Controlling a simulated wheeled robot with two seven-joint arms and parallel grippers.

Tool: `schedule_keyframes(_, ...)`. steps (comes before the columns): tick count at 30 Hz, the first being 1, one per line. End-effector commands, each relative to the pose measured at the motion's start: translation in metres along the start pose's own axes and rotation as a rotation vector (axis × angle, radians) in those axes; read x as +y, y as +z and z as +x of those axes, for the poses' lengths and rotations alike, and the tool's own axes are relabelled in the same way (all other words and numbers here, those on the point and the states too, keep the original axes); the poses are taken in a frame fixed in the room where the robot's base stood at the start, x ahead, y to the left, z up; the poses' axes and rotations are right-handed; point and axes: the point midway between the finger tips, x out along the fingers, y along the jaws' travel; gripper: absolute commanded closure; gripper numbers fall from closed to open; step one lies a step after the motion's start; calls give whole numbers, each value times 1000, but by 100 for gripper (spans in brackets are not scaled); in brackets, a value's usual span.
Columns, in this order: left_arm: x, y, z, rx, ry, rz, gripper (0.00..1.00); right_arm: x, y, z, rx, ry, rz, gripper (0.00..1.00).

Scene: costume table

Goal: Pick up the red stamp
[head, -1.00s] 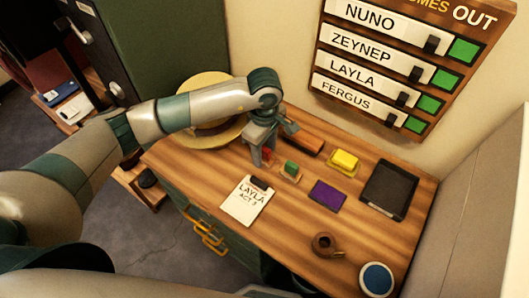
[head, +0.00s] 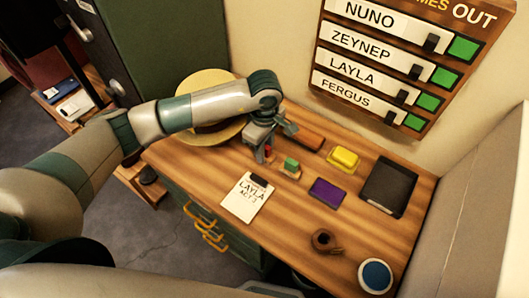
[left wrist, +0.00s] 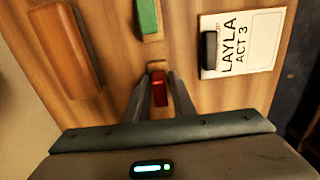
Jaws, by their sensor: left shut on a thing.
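The red stamp (left wrist: 159,90) stands between the two fingers of my left gripper (left wrist: 155,88) in the left wrist view. The fingers are shut on it, with its pale base (left wrist: 157,66) showing just beyond. In the head view my left gripper (head: 262,152) points down at the table near the hat, and only a bit of the red stamp (head: 268,151) shows beside the fingers. I cannot tell whether the stamp touches the table. My right gripper is not in view.
A green stamp (head: 291,164) stands close by on the right. A card reading LAYLA ACT 3 (head: 241,204) lies in front. A wooden block (head: 305,138), yellow pad (head: 343,158), purple pad (head: 327,193), black tablet (head: 388,187), tape roll (head: 325,242) and straw hat (head: 192,135) surround it.

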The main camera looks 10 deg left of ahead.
Motion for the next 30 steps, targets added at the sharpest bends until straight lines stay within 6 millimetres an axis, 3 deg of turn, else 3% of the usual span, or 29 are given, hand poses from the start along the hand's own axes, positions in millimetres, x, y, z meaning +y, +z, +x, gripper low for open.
schedule_keyframes(8, 1, 0, -5, 1, 2, 0, 100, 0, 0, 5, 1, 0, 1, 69)
schedule_keyframes(17, 1, -1, -40, 2, 6, 2, 100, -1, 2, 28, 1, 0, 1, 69)
schedule_keyframes(30, -6, 86, -89, -1, 4, 6, 100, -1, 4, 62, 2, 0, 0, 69)
